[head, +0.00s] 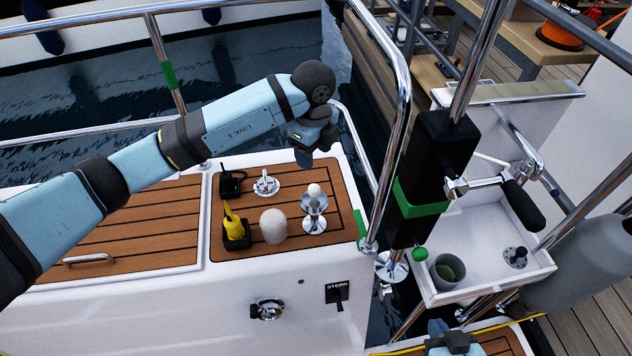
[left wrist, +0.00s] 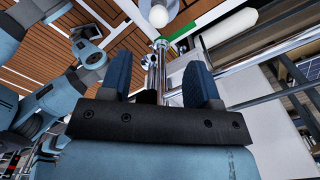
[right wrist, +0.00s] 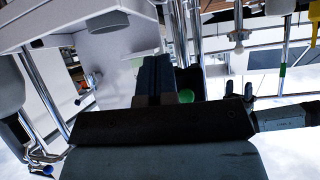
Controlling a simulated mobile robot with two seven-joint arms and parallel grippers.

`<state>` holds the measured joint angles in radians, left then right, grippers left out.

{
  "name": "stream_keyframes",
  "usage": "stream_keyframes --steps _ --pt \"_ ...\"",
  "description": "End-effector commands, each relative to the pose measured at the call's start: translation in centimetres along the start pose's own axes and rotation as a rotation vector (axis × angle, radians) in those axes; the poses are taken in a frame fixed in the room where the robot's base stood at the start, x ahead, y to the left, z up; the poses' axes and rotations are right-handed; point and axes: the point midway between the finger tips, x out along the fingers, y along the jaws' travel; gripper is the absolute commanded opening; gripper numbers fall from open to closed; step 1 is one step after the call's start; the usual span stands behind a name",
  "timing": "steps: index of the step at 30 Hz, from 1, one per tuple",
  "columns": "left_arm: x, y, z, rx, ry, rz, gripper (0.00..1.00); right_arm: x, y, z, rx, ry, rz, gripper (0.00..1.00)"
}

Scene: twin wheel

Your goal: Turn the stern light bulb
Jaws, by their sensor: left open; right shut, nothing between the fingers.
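The small white bulb (head: 314,190) stands upright in a chrome holder (head: 314,213) on the teak-topped deck box. In the left wrist view a white round bulb (left wrist: 158,16) shows at the top, beyond the gap between the fingers. My left gripper (head: 304,157) is open and empty, above and slightly behind the bulb, apart from it; its blue fingers (left wrist: 158,82) also show in the left wrist view. My right gripper (right wrist: 153,78) is shut and empty, low at the boat's side. In the head view only part of the right arm shows, at the bottom edge.
A pale dome (head: 274,226), a yellow handheld device (head: 234,222), a black one (head: 230,182) and a chrome fitting (head: 265,185) crowd the deck box. A black STERN panel (head: 337,292) is on its front. Chrome rails (head: 400,110) and a white tray (head: 480,270) stand right.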

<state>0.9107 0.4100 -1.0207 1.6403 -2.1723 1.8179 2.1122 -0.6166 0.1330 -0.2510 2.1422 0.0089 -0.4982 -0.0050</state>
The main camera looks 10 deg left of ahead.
Motion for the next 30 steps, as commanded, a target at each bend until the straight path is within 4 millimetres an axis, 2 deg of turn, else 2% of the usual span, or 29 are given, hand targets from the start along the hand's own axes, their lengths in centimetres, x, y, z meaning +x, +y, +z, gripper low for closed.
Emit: stream_keyframes --steps 5,9,15,21,30 --pt "3.9 0.1 -0.1 0.001 0.002 0.004 0.56 0.1 -0.2 0.7 0.005 -0.004 -0.004 0.0" --pt "7.0 0.1 -0.1 0.002 0.003 0.003 0.56 0.2 -0.1 0.2 0.006 0.012 -0.006 0.0" --pt "10.3 0.1 -0.1 0.002 0.003 0.002 0.56 0.4 -0.1 -0.3 0.008 0.027 -0.008 0.0" --pt "11.9 0.0 -0.1 0.002 0.003 0.001 0.56 0.4 -0.2 -0.1 0.008 0.026 -0.01 0.0" --pt "12.1 0.0 -0.1 0.003 0.003 0.0 0.56 0.4 -0.2 -0.2 0.008 0.027 -0.011 0.0"
